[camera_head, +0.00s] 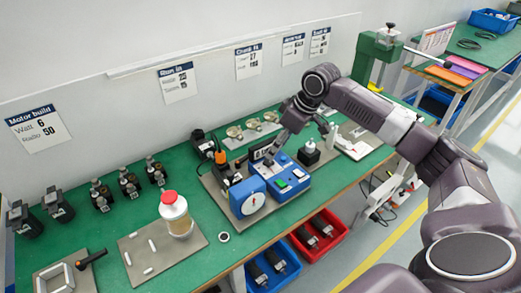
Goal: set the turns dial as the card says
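A blue machine (281,184) stands on a grey plate on the green bench. A round white dial (250,203) with a dark pointer is on its front left; its marks are too small to read. Green and red buttons sit on the machine's right part. Cards hang on the wall: one reads "Motor build" (39,124) with 6 and 50, another (177,82) and a third (248,61) are hard to read. My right gripper (271,156) points down at the machine's back top edge, behind the dial. Its fingertips are too small to judge. My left gripper is out of view.
A jar with a red lid (175,212) stands on a grey mat left of the machine. Several dark motors (102,195) stand further left. Blue (274,268) and red (319,236) bins sit below the bench.

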